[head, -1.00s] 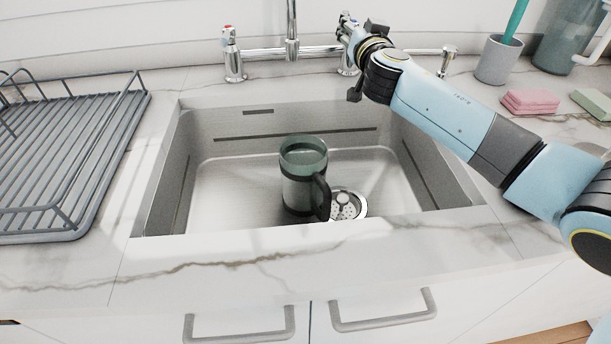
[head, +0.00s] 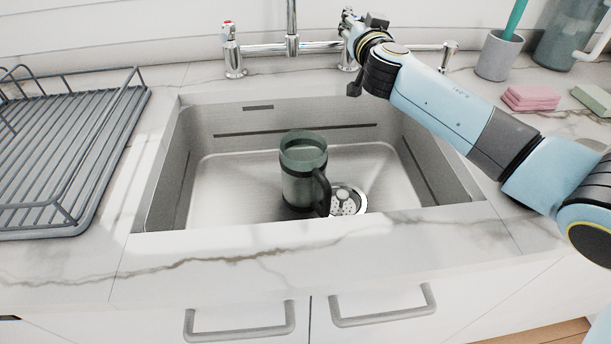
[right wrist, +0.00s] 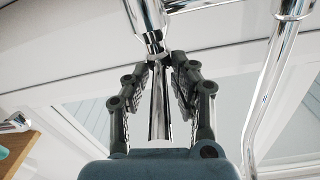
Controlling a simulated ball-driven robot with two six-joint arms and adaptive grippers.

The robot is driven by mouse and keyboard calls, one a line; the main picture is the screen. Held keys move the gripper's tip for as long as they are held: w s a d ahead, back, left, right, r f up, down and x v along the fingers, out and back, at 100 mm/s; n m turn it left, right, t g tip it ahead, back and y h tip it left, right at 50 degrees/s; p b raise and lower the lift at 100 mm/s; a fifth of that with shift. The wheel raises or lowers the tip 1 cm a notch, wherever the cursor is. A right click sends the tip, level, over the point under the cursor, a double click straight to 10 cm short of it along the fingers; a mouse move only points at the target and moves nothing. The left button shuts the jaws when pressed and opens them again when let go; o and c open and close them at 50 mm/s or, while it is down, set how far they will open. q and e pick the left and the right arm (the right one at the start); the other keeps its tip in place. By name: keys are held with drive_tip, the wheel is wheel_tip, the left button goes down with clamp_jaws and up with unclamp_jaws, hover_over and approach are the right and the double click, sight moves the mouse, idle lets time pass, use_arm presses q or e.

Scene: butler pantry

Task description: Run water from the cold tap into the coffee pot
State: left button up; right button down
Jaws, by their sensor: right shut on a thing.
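The coffee pot (head: 300,186), dark green-grey with a dark handle on its right, stands upright in the sink (head: 225,185), below the chrome spout (head: 291,30). No water stream can be made out, and its contents cannot be told. The right-hand tap, the cold tap (head: 347,62), is partly hidden behind my right gripper (head: 348,22). In the right wrist view my right gripper (right wrist: 162,62) has its fingers on both sides of the chrome tap lever (right wrist: 159,105) and is shut on it. My left gripper is not in view.
The red-marked tap (head: 232,55) stands left of the spout. A drain strainer (head: 345,203) lies beside the pot. A drying rack (head: 75,150) is at left. A brush cup (head: 498,58), pink sponges (head: 530,98), a green sponge (head: 594,102) and a jug (head: 565,40) stand at right.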

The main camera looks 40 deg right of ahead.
drive_tip(key=shift+s+d+n+t+y+b, duration=0.1)
drive_tip(key=shift+d+n+t+y+b, duration=0.2)
drive_tip(key=shift+n+y+b, duration=0.4)
drive_tip(key=shift+s+d+n+t+y+b, duration=0.1)
drive_tip(key=shift+n+t+y+b, duration=0.3)
drive_tip(key=shift+y, duration=0.5)
idle(0.6)
drive_tip(key=shift+w+r, duration=0.1)
drive_tip(key=shift+r, duration=0.15)
idle(5.5)
